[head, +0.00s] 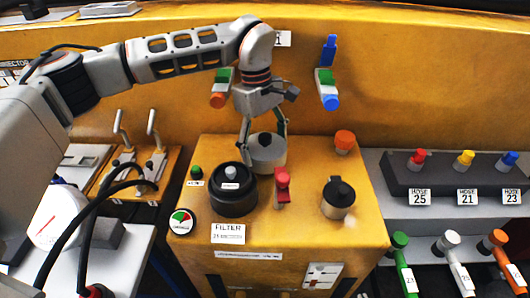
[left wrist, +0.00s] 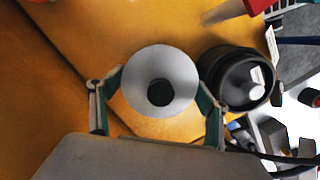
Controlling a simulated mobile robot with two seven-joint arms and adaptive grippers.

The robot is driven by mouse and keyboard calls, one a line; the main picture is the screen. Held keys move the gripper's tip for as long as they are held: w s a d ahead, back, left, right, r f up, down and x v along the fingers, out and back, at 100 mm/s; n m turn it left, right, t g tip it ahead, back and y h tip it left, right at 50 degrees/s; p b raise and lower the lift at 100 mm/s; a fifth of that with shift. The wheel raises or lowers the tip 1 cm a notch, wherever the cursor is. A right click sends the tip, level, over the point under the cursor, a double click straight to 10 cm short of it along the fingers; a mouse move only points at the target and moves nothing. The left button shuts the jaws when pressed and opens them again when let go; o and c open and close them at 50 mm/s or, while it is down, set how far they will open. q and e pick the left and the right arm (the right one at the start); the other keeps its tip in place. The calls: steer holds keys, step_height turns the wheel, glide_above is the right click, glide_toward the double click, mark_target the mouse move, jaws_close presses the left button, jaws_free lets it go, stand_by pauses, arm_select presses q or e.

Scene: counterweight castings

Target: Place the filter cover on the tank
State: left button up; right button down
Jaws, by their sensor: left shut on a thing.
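A grey round lid with a black knob, apparently the filter cover (head: 268,158), is between the fingers of my left gripper (head: 265,147), which is shut on it. In the left wrist view the lid (left wrist: 182,75) shows face-on with a finger at each side. A black cylinder (head: 233,203) with a grey knob stands just left of the lid, behind the FILTER label (head: 228,233); it also shows in the left wrist view (left wrist: 236,92). The yellow tank box (head: 320,240) is under them. Whether the lid touches the box top is hard to tell. My right gripper is not in view.
On the box top are a red-handled valve (head: 282,188), a silver cup with a black cap (head: 339,197), an orange knob (head: 344,141) and a gauge (head: 182,221). Levers (head: 155,150) stand at left. A hose rack (head: 440,180) is at right.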

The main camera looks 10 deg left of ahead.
mark_target(264, 147)
arm_select(q)
steer(key=shift+f, duration=1.35)
steer(key=o, duration=1.1)
steer(key=shift+f, duration=0.2)
steer(key=shift+r, duration=0.1)
steer(key=r, duration=0.4)
steer(key=a+r, duration=0.1)
steer(key=r, duration=0.3)
steer(key=w+r, duration=0.1)
steer(key=r, duration=0.3)
steer(key=shift+a, duration=0.3)
steer(key=shift+s+d, duration=0.1)
